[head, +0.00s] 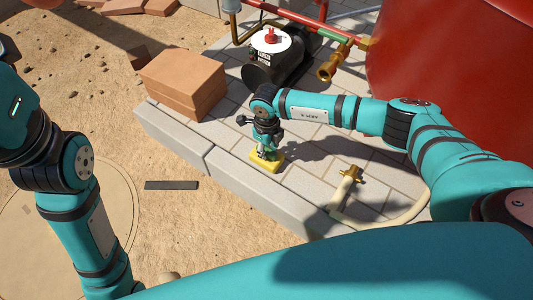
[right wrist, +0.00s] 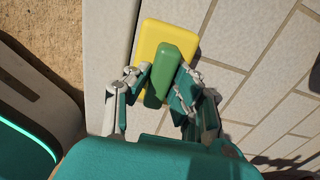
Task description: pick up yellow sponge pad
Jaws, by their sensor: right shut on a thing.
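The yellow sponge pad (head: 266,163) is at the paved platform's near edge in the head view, directly under my right gripper (head: 264,152). In the right wrist view the yellow sponge pad (right wrist: 150,40) is a flat yellow block with a raised green grip (right wrist: 172,68) on top. The fingers of my right gripper (right wrist: 158,92) are on both sides of the green grip and shut on it. Whether the pad is lifted off the paving cannot be told. My left arm comes in from the left in the head view; its gripper is out of the picture.
A stack of terracotta blocks (head: 184,82) stands on the paving left of a black pump (head: 275,62). A beige hose with a brass fitting (head: 350,174) lies right of the sponge. A large red tank (head: 450,60) is at upper right. A dark flat strip (head: 171,185) lies on the sand.

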